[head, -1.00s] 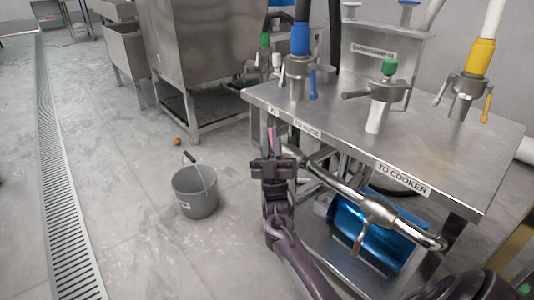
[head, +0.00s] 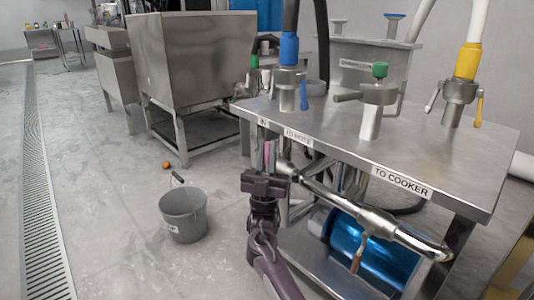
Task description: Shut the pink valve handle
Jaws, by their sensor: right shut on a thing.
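The pink valve handle (head: 268,149) shows as a thin, upright pink strip below the left front edge of the steel table, at the end near the "IN" label. My right gripper (head: 267,162) reaches up to it from below and is shut on it. The gripper's dark body covers the handle's lower part and most of the valve behind it. My left gripper is not in view.
A steel pipe (head: 379,220) with an orange-brown handle (head: 357,256) runs beneath the table (head: 330,135), right of my gripper. A blue cylinder (head: 383,262) lies on the lower shelf. A grey bucket (head: 183,214) stands left on open floor.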

